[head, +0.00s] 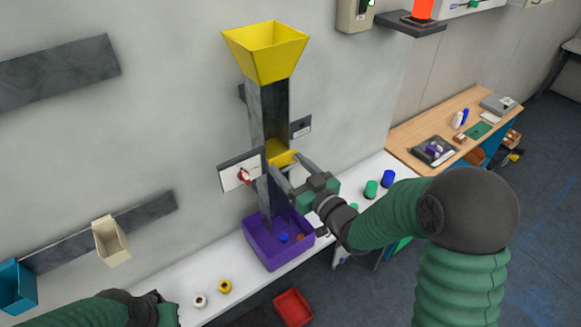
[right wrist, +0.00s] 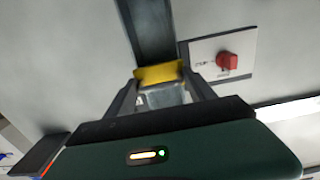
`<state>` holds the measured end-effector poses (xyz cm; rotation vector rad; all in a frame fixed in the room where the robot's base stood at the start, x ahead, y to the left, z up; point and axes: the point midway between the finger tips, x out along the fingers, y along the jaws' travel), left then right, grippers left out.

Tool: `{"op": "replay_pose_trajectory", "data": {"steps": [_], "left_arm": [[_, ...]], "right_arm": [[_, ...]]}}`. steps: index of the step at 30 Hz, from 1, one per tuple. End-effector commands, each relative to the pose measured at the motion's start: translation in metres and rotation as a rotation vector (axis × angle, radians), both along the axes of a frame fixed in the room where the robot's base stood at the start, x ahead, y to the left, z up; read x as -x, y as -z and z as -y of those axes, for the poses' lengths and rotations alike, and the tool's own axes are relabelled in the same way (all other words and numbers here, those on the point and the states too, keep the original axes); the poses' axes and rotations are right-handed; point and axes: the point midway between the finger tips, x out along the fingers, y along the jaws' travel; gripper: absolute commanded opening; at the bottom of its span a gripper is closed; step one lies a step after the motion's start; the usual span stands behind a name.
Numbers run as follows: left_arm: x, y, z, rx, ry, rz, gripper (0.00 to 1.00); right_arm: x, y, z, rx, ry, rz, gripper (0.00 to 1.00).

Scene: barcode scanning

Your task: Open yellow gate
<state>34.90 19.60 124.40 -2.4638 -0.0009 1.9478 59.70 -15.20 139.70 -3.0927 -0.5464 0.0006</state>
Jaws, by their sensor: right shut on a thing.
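The yellow gate (head: 282,159) is a small yellow block partway down the grey chute (head: 268,115), under the yellow funnel (head: 266,50). My right gripper (head: 283,170) is at the gate, with its fingers on either side of it and shut on it. In the right wrist view the yellow gate (right wrist: 159,73) shows between the fingertips of my right gripper (right wrist: 160,85), in front of the chute (right wrist: 152,30). My left gripper (head: 155,300) is at the bottom left edge, low over the shelf; its jaws are not clear.
A white panel with a red knob (head: 243,176) is beside the chute on the left. A purple bin (head: 272,250) with small items stands at the chute's foot. White and yellow rolls (head: 224,287) and green and blue cylinders (head: 371,188) stand on the white shelf. A red tray (head: 293,307) is below.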

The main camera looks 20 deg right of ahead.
Motion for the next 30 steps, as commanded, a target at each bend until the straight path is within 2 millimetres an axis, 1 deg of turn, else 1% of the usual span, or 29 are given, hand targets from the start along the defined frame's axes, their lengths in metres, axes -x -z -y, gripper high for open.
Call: {"op": "replay_pose_trajectory", "data": {"steps": [1, 28, 29, 30], "left_arm": [[0.0, -0.0003, 0.0, 0.0, 0.0, 0.0, 0.0], [0.0, -0.0004, 0.0, 0.0, 0.0, 0.0, 0.0], [0.0, -0.0004, 0.0, 0.0, 0.0, 0.0, 0.0], [0.0, -0.0004, 0.0, 0.0, 0.0, 0.0, 0.0]], "right_arm": [[-0.0014, -0.0041, 0.0004, 0.0, 0.001, 0.011, 0.0], [-0.002, -0.0052, 0.0017, -0.001, 0.005, 0.014, 0.0], [-0.002, -0.0052, 0.0018, -0.001, 0.005, 0.014, 0.66], [-0.002, -0.0052, 0.0018, -0.001, 0.005, 0.014, 0.71]]}}
